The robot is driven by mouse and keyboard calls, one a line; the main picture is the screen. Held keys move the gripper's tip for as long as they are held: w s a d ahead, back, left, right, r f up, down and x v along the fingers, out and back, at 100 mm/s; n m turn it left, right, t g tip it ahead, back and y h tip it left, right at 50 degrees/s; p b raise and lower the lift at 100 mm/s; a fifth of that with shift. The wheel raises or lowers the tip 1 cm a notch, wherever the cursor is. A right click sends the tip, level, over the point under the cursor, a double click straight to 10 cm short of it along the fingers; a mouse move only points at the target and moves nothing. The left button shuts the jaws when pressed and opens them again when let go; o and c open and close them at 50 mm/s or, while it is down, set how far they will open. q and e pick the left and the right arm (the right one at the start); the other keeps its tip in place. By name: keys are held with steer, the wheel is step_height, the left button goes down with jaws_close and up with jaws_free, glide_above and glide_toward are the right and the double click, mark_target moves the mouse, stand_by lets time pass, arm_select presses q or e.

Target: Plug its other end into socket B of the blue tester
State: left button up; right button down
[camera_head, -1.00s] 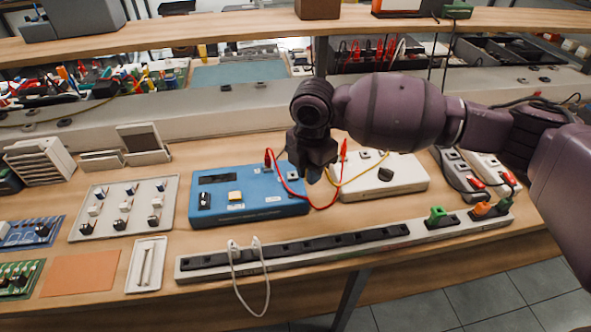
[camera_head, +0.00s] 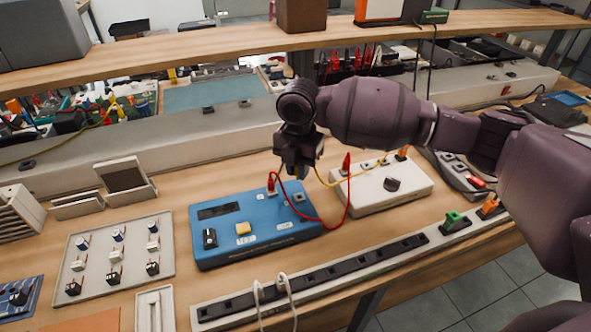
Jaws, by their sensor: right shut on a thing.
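The blue tester (camera_head: 270,245) lies on the bench, with a red plug (camera_head: 271,184) upright at its back and a dark socket (camera_head: 299,197) to the right of that plug. I cannot read which socket is B. My right gripper (camera_head: 299,170) is shut above the tester's back right part. A yellow cable (camera_head: 340,183) runs from the gripper to an orange plug (camera_head: 402,153) on the white box (camera_head: 395,190). The end in the jaws is hidden by the fingers. My left gripper is not in view.
A red cable (camera_head: 345,210) loops from the tester's red plug to another red plug (camera_head: 347,163) on the white box. A long power strip (camera_head: 340,273) with a white cable lies in front. A tray of switches (camera_head: 130,230) stands left. A shelf (camera_head: 200,45) spans above.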

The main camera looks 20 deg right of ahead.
steer(key=shift+s+d+f, duration=0.15)
steer(key=shift+d, duration=0.05)
steer(key=shift+f+b, duration=0.6)
steer(key=shift+f, duration=0.2)
step_height(320, 180, down, 2)
steer(key=shift+b, duration=0.65)
steer(key=shift+f+b, duration=0.35)
steer(key=shift+f, duration=0.15)
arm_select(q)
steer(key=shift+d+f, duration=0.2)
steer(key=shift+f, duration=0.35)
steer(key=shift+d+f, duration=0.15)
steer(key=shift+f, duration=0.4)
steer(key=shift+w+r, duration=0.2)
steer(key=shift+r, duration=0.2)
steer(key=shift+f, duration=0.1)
arm_select(e)
steer(key=shift+f, duration=0.75)
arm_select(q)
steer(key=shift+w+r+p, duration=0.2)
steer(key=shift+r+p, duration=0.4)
arm_select(e)
steer(key=shift+f, duration=0.15)
stand_by(2.6)
